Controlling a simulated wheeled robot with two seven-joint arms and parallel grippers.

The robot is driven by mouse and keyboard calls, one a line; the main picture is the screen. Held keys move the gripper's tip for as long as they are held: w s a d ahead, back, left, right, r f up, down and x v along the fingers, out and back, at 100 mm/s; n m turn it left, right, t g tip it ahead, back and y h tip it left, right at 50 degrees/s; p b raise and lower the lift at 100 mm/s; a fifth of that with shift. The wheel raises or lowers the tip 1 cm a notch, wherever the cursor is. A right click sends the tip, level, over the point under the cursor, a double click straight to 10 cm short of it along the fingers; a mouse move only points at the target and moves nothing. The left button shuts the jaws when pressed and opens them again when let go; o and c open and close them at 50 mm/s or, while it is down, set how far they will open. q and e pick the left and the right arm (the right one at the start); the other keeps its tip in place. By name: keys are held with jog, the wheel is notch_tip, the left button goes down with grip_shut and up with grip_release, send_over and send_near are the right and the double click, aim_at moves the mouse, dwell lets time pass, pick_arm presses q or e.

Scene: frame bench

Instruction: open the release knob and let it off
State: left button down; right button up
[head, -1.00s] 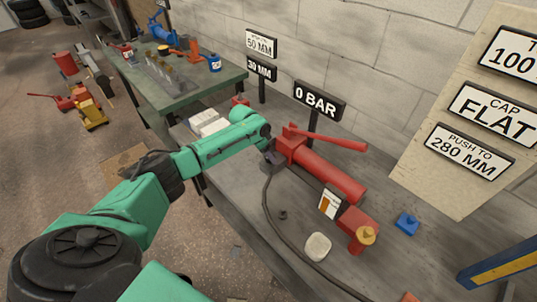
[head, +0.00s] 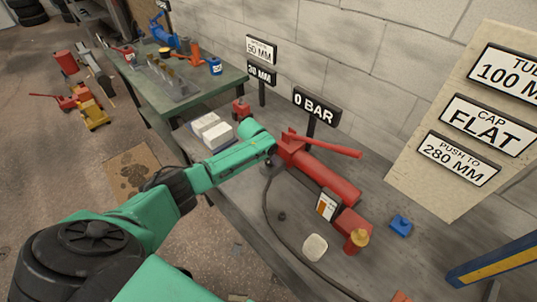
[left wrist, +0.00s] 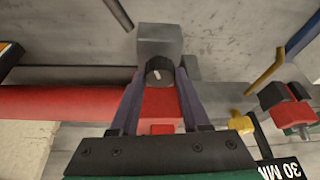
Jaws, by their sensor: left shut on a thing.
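The red hand pump (head: 330,178) lies on the grey bench with its red lever (head: 325,145) along the top. The release knob (left wrist: 159,70) is small, round and dark with a white mark, at the pump's end, in the left wrist view. My left gripper (left wrist: 159,78) has its two purple-grey fingers on either side of the knob and is shut on it. In the head view my left gripper (head: 272,158) is at the pump's left end, and my wrist hides the knob there. My right gripper is not in view.
A sign behind the pump reads 0 BAR (head: 316,105). A dark hose (head: 270,215) runs along the bench front. A gauge box (head: 327,205), a yellow-topped red fitting (head: 357,240), a blue block (head: 400,225) and a pale pad (head: 315,247) stand to the right. White boxes (head: 210,130) lie behind my wrist.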

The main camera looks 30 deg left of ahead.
pick_arm(q)
jog(key=n+y+p, duration=0.1)
jog(key=n, duration=0.1)
jog(key=shift+d+r+n, duration=0.1)
jog(key=shift+d+n, duration=0.05)
jog(key=shift+n, duration=0.25)
jog(key=n+y, duration=0.1)
jog(key=n, duration=0.1)
jog(key=shift+d+n+p, duration=0.1)
jog(key=shift+n+p, duration=0.25)
jog(key=shift+n, duration=0.05)
jog(key=n, duration=0.1)
jog(key=n+y+b, duration=0.1)
jog(key=n, duration=0.1)
jog(key=shift+w+f+g, duration=0.15)
jog(key=shift+f+g, duration=0.05)
jog(key=shift+g, duration=0.2)
jog(key=shift+r+n+g+y+b, duration=0.15)
jog(key=shift+n+y+b, duration=0.2)
jog(key=shift+n, duration=0.45)
jog(key=shift+f+n+g+y+b, duration=0.2)
jog(key=shift+n+b, duration=0.25)
jog(key=shift+n, duration=0.35)
jog(key=shift+r, duration=0.25)
jog(key=shift+c, duration=1.9)
grip_release()
